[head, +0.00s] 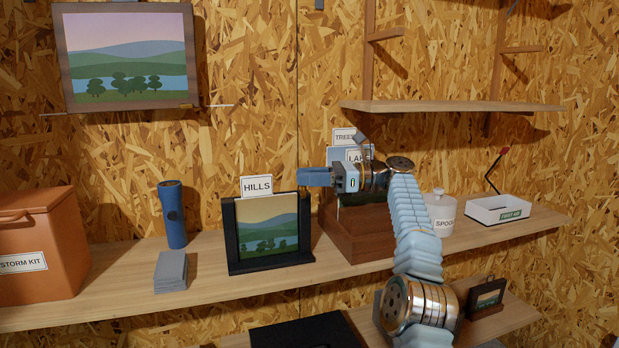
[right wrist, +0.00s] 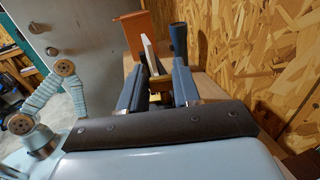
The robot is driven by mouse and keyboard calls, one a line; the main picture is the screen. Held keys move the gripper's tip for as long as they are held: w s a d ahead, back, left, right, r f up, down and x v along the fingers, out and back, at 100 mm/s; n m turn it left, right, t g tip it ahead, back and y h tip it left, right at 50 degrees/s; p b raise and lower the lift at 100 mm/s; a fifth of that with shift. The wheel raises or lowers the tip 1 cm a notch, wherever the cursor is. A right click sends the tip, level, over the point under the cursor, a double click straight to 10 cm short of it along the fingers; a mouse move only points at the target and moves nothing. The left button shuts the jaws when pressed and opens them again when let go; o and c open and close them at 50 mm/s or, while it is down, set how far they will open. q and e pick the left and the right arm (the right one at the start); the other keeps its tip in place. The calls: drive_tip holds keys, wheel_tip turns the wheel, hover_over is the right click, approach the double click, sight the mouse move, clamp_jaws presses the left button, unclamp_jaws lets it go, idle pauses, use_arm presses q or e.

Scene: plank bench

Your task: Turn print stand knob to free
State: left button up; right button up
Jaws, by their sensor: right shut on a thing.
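The print stand (head: 231,240) is a black frame on the shelf. It holds a hills picture (head: 268,228) and has a white HILLS label (head: 256,186) on top. My right gripper (head: 303,177) reaches in from the right at the stand's upper right corner. In the right wrist view its two blue-grey fingers (right wrist: 160,66) point away, with a small yellowish piece, likely the knob (right wrist: 160,85), between them. The gripper is shut on it. In the head view the fingers hide the knob, so its turn angle cannot be read. My left gripper is not in view.
An orange STORM KIT box (head: 40,240), a blue flashlight (head: 173,215) and a grey block (head: 171,271) stand left of the stand. A brown wooden holder (head: 350,240) stands close on its right. A canister (head: 440,213) and white tray (head: 490,210) are farther right.

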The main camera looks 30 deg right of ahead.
drive_tip(key=shift+d+f, duration=0.1)
drive_tip(key=shift+f, duration=0.2)
drive_tip(key=o, duration=1.1)
drive_tip(key=shift+s+d, duration=0.1)
drive_tip(key=shift+d, duration=0.05)
drive_tip(key=shift+c, duration=0.2)
drive_tip(key=shift+r, duration=0.1)
